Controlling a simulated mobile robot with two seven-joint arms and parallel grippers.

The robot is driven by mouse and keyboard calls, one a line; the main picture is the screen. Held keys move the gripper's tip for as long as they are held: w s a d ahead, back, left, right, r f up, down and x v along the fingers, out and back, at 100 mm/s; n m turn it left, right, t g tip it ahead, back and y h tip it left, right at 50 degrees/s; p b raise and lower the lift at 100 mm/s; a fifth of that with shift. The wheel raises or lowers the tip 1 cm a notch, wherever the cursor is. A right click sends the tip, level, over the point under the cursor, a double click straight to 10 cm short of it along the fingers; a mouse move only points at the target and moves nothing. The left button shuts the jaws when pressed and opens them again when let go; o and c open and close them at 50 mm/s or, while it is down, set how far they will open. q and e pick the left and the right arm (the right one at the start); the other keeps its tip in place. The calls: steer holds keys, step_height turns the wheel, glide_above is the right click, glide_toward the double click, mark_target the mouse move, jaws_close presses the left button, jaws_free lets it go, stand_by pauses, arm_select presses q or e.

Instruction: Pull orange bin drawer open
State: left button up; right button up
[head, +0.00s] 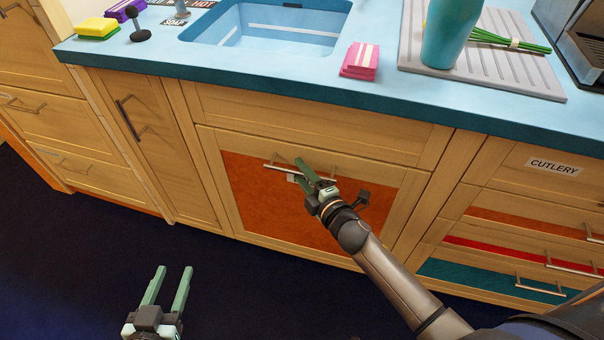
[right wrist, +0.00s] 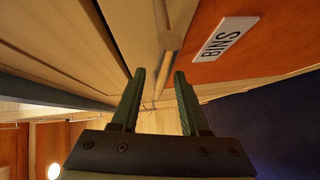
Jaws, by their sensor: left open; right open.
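The bin drawer (head: 250,200) has an orange front panel in a wooden frame below the sink, and looks closed. Its metal bar handle (head: 345,178) runs across the upper part of the panel. My right gripper (head: 301,171) is open at the left half of this handle. In the right wrist view, the bar (right wrist: 170,40) lies in line with the gap between the open fingers (right wrist: 160,75); I cannot tell whether they touch it. The "BINS" label (right wrist: 224,40) shows beside the bar. My left gripper (head: 168,270) is open and empty, low over the dark floor.
A blue counter (head: 290,81) with a sink (head: 270,28) overhangs the drawer. Cutlery drawers (head: 500,225) with handles are on the right. The dark floor (head: 60,270) in front is clear.

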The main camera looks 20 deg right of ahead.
jaws_close()
stand_by(0.4)
stand_by(1.1)
